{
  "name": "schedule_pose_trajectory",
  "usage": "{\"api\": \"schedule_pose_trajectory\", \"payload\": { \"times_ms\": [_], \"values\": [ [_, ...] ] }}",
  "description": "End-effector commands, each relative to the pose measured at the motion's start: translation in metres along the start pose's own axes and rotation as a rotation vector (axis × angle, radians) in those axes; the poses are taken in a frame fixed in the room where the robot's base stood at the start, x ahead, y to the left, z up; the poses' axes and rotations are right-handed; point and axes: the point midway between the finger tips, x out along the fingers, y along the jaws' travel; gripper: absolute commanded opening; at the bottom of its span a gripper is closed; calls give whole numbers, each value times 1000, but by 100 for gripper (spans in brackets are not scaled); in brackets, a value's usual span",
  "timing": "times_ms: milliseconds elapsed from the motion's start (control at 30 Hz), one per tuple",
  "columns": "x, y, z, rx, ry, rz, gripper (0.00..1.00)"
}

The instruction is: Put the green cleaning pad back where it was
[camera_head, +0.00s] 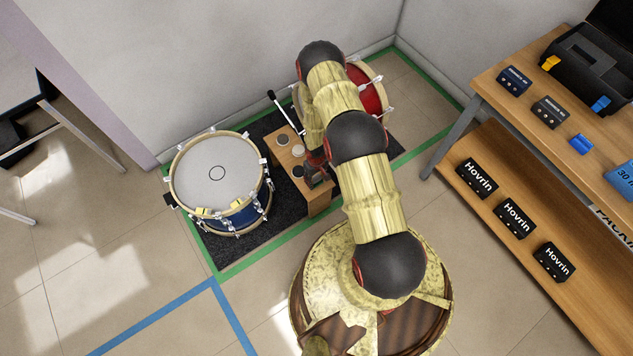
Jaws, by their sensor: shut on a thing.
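My gripper (318,174) is partly in view, low over the right end of a small wooden box (319,203), with my arm covering much of it. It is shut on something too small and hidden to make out. No green cleaning pad can be picked out in this view. Several small round pieces, pale and grey, show on top of the box, among them a pale round piece (298,150) and a grey one (282,140). Whether the gripper touches the box top cannot be told.
A blue drum (217,174) stands left of the box on a dark mat (235,246). A red drum (372,90) stands behind, partly hidden by my arm. A black-tipped lever (280,105) rises beside the box. A wooden shelf table (497,112) with boxes stands right.

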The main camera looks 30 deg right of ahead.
Motion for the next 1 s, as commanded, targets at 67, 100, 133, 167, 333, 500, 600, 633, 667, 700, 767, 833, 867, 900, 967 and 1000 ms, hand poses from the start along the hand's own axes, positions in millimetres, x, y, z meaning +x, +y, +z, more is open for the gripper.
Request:
{"api": "schedule_pose_trajectory", "payload": {
  "times_ms": [67,100,133,167,333,500,600,633,667,700,767,833,867,900,967,1000],
  "values": [
    [2,1,-1,0,-1,0,23],
    [2,1,-1,0,0,0,23],
    [2,1,-1,0,0,0,23],
    [3,2,-2,0,0,0,23],
    [7,4,-3,1,0,0,23],
    [29,5,-4,1,-1,0,23],
    [40,5,-4,0,0,0,23],
    [40,5,-4,0,0,0,23],
    [41,5,-4,0,0,0,23],
    [40,5,-4,0,0,0,23],
    [39,5,-4,0,0,0,23],
    [39,5,-4,0,0,0,23],
    [39,5,-4,0,0,0,23],
    [40,5,-4,0,0,0,23],
    [42,5,-4,1,0,0,23],
    [43,5,-4,1,0,0,23]
  ]
}}
